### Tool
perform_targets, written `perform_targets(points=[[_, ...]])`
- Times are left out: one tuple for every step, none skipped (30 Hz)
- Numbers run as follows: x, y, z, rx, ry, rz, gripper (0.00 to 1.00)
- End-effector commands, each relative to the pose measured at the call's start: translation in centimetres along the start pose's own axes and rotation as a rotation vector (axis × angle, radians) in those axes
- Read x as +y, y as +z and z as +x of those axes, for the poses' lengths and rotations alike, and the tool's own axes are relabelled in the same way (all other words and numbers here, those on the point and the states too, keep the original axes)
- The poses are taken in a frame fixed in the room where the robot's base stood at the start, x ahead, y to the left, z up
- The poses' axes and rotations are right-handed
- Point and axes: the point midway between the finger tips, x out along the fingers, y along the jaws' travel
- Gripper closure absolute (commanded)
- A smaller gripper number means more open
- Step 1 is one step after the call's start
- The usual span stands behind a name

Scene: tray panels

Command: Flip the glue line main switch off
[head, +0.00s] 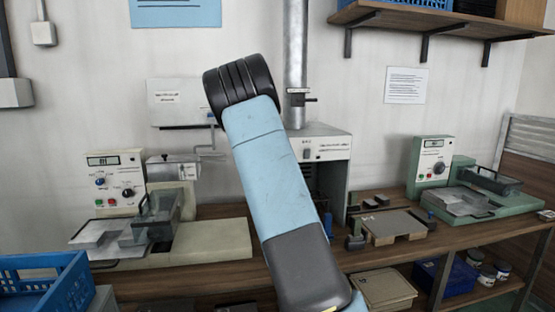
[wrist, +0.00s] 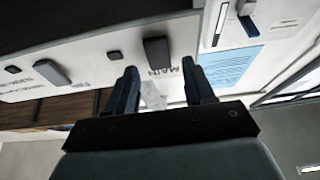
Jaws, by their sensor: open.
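In the wrist view, a white panel (wrist: 95,62) carries a dark rectangular rocker switch (wrist: 157,53), with the word MAIN printed beside it. My gripper (wrist: 160,80) is open, its two dark fingers apart and pointing toward the panel, one on either side of the switch in the picture. Nothing solid is held between them; a pale translucent shape shows there. I cannot tell whether the fingers touch the panel or which way the switch is tipped. In the head view my arm crosses the middle and my gripper is hidden; I cannot pick out the MAIN switch there.
Other dark switches, including a grey one (wrist: 52,72), sit farther left on the panel. In the head view, a cream machine (head: 118,185) and a green machine (head: 432,165) stand on a wooden bench (head: 395,245). A blue crate (head: 45,285) is at lower left, a shelf (head: 430,22) at upper right.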

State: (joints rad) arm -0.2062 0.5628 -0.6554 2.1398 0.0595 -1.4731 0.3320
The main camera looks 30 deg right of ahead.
Motion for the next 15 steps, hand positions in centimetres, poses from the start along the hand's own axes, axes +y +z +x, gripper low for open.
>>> perform_targets(points=[[0.1, 0.0, -0.6, -0.001, 0.001, 0.0, 0.47], [0.1, 0.0, -1.0, -0.002, 0.001, 0.001, 0.47], [0.1, 0.0, -1.6, -0.002, 0.002, 0.001, 0.47], [0.1, 0.0, -2.1, -0.002, 0.002, 0.001, 0.47], [0.1, 0.0, -2.7, -0.002, 0.002, 0.002, 0.47], [0.1, 0.0, -3.5, -0.003, 0.002, 0.002, 0.47], [0.1, 0.0, -4.1, -0.003, 0.002, 0.001, 0.47], [0.1, 0.0, -4.7, -0.003, 0.002, 0.001, 0.47], [0.1, 0.0, -5.5, -0.003, 0.002, 0.0, 0.47], [0.1, 0.1, -6.1, -0.004, 0.003, 0.0, 0.47], [0.2, 0.1, -6.7, -0.003, 0.003, -0.001, 0.47], [0.2, 0.1, -7.5, -0.004, 0.003, -0.001, 0.47], [0.1, 0.0, -8.1, -0.003, 0.002, 0.0, 0.47], [0.1, 0.0, -8.7, -0.003, 0.002, 0.0, 0.47], [0.1, 0.0, -9.4, -0.003, 0.002, 0.0, 0.47]])
